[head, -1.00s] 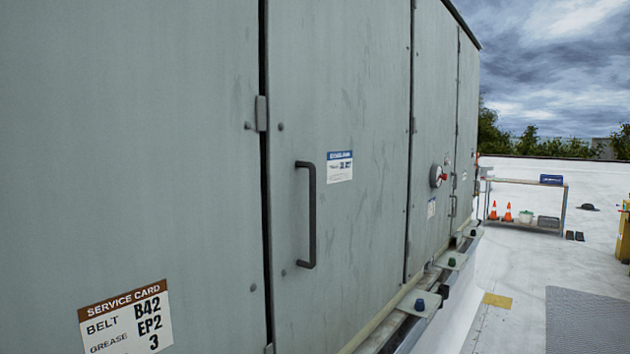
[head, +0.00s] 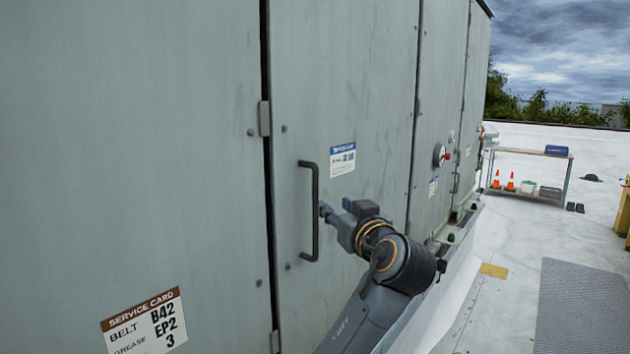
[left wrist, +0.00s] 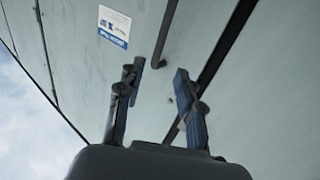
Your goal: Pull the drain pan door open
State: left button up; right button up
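A grey door panel (head: 350,90) stands shut in the cooler wall, with a dark vertical bar handle (head: 315,185) near its left edge. I cannot read whether its label names the drain pan. My left gripper (head: 325,210) is just right of the handle, at about the middle of the bar. In the left wrist view, the two fingers of my left gripper (left wrist: 159,70) are spread apart. The handle (left wrist: 165,35) shows in the gap between the fingertips; I see no grip on it. My right gripper is not in view.
A service card (head: 145,325) is on the panel to the left. A hinge (head: 264,118) sits at the dark seam left of the handle. A shelf cart (head: 530,153) with orange cones stands far right. A grey mat (head: 583,305) lies on the open white roof.

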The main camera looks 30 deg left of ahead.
aim_at(317, 189)
pick_arm(q)
jog(key=p+x, duration=0.3)
jog(key=x, duration=0.3)
jog(key=p+x, duration=0.3)
jog(key=x, duration=0.3)
jog(key=shift+w+a+r, duration=0.2)
jog(key=shift+w+a, duration=0.1)
jog(key=shift+w+a+f, duration=0.15)
jog(key=shift+w+a, duration=0.15)
jog(key=shift+a, duration=0.1)
grip_shut()
